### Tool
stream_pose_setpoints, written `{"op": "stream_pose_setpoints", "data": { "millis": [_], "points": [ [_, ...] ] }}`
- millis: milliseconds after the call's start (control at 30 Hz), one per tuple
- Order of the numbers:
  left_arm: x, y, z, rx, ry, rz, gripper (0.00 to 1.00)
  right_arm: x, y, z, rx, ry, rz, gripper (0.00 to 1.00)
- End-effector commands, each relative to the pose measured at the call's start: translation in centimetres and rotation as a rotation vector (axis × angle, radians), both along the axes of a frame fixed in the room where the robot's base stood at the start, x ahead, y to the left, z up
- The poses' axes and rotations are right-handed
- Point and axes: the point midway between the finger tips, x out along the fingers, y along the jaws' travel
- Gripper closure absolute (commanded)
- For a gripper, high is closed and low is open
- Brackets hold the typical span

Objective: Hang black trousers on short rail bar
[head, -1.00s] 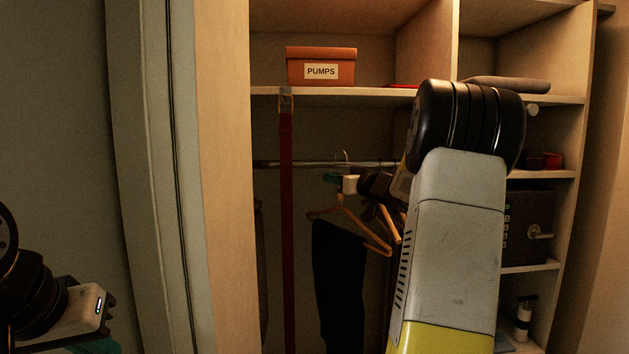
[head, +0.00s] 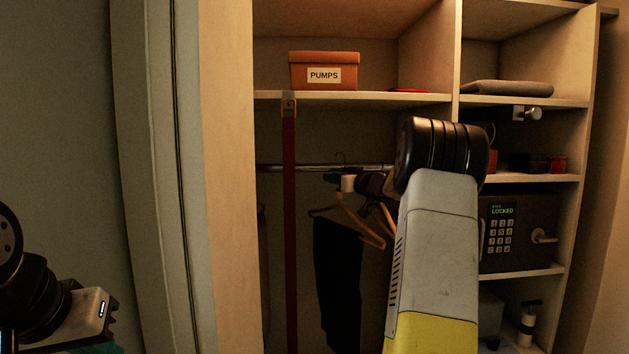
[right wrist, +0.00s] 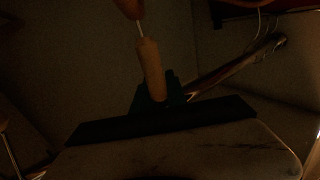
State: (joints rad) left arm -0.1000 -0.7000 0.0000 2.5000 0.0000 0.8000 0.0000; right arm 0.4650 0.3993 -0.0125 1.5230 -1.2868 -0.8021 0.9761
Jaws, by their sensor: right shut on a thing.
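The black trousers (head: 338,275) hang folded over a wooden hanger (head: 352,224) inside the wardrobe in the head view. The hanger's thin hook (head: 341,158) shows at the height of the metal rail bar (head: 300,167); I cannot tell whether it is over the bar. My right gripper (head: 346,183) is shut on the hanger near its neck, just below the bar. In the dark right wrist view, a pale wooden piece (right wrist: 151,70) stands at the gripper, with a shiny bar (right wrist: 240,65) behind. My left gripper (head: 95,346) is at the lower left, cut off by the frame.
A dark red strap (head: 289,220) hangs from the shelf, left of the trousers. Another wooden hanger (head: 388,217) is close to their right. An orange PUMPS box (head: 323,70) sits on the shelf above.

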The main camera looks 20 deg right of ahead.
Motion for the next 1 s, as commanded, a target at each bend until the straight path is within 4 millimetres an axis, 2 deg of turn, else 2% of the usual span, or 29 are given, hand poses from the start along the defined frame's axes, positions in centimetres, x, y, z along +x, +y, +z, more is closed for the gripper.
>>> {"op": "stream_pose_setpoints", "data": {
  "millis": [133,300,600,1000],
  "points": [
    [0.0,0.0,0.0,0.000,0.000,0.000,1.00,1.1,-0.2,0.1,0.000,-0.004,0.001,1.00],
    [0.0,0.0,0.0,0.000,0.000,0.000,1.00,1.5,-0.4,-1.2,0.001,-0.003,0.001,1.00],
    [0.0,0.0,0.0,0.000,0.000,0.000,1.00,1.9,-0.5,-2.2,0.000,-0.003,0.000,1.00],
    [0.0,0.0,0.0,0.000,0.000,0.000,1.00,1.9,-0.5,-2.3,0.000,-0.004,0.000,1.00]
  ]
}}
